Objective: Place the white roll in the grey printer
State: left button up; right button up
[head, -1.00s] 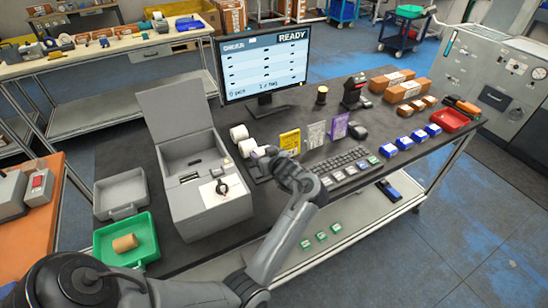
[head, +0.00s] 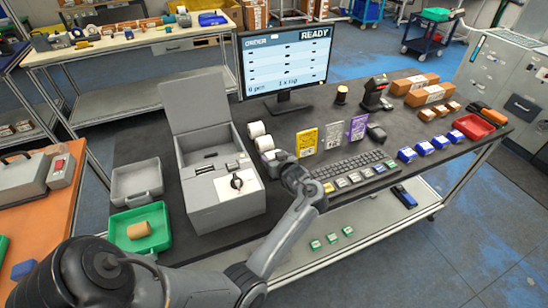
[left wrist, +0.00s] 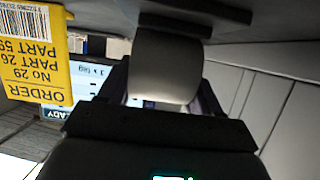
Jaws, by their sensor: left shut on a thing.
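The grey printer (head: 222,207) stands on the dark table with its lid (head: 196,102) raised and its inner bay open. A white panel with a black knob is at its front. Two white rolls (head: 256,130) (head: 265,143) show between the printer and the monitor. My left gripper (head: 274,160) is low over the table, right of the printer and close to the nearer roll. The head view mostly hides this contact. My right gripper is not in view.
Yellow (head: 307,142), grey and purple cards stand right of the gripper, behind the keyboard (head: 350,170). The monitor (head: 284,62) is behind. A green tray (head: 118,242) with a brown roll (head: 139,230) and an open grey case (head: 137,181) lie left of the printer.

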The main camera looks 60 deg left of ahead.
pick_arm(q)
jog(key=shift+f, duration=0.2)
jog(key=o, duration=1.1)
jog(key=shift+f+b, duration=0.1)
jog(key=shift+b, duration=0.45)
jog(key=p+v, duration=0.2)
jog(key=v, duration=0.9)
jog(key=shift+s+f, duration=0.1)
jog(key=shift+f, duration=0.1)
